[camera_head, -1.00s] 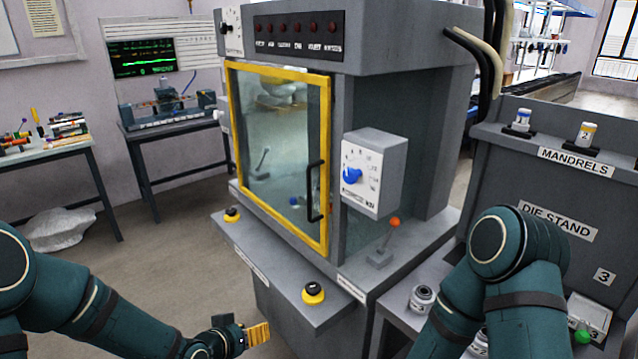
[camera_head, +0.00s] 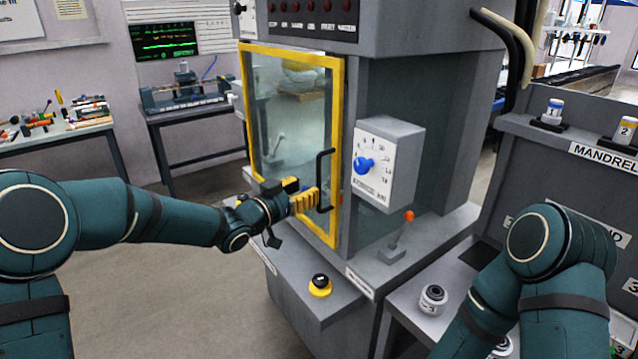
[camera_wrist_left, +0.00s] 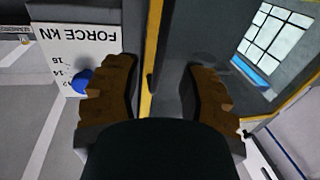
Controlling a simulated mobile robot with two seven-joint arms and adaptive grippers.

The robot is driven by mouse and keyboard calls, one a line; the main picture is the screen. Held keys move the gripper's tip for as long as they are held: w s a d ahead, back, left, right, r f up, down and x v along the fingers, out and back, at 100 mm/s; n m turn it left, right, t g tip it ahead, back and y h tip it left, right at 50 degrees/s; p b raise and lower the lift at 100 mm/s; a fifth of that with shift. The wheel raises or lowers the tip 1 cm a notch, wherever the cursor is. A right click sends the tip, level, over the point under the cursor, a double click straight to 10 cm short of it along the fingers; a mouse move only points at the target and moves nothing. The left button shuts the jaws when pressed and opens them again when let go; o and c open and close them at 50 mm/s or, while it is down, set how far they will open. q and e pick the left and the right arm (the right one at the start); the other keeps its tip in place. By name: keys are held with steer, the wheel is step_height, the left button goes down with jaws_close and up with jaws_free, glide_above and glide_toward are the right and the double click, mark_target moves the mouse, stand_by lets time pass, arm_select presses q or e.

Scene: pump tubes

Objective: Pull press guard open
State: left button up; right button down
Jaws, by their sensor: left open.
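The press guard is a clear pane in a yellow frame (camera_head: 290,52) on the front of the grey press, and it looks closed. Its black bar handle (camera_head: 325,165) stands upright near the frame's right edge. My left gripper (camera_head: 312,201) is open, with yellow-brown fingers at the lower part of the handle. I cannot tell whether they touch it. In the left wrist view the open fingers (camera_wrist_left: 158,95) stand either side of the yellow frame edge (camera_wrist_left: 151,45), with a dark piece, perhaps the handle, between them. My right gripper is out of view; only my right arm shows.
A force dial box (camera_head: 390,160) with a blue knob sits right of the guard. A lever with an orange knob (camera_head: 402,232) stands below it. A yellow-and-black button (camera_head: 320,286) is on the front ledge. The die stand (camera_head: 560,165) is at right.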

mark_target(319, 208)
arm_select(q)
steer(key=shift+x, duration=2.75)
jaws_close()
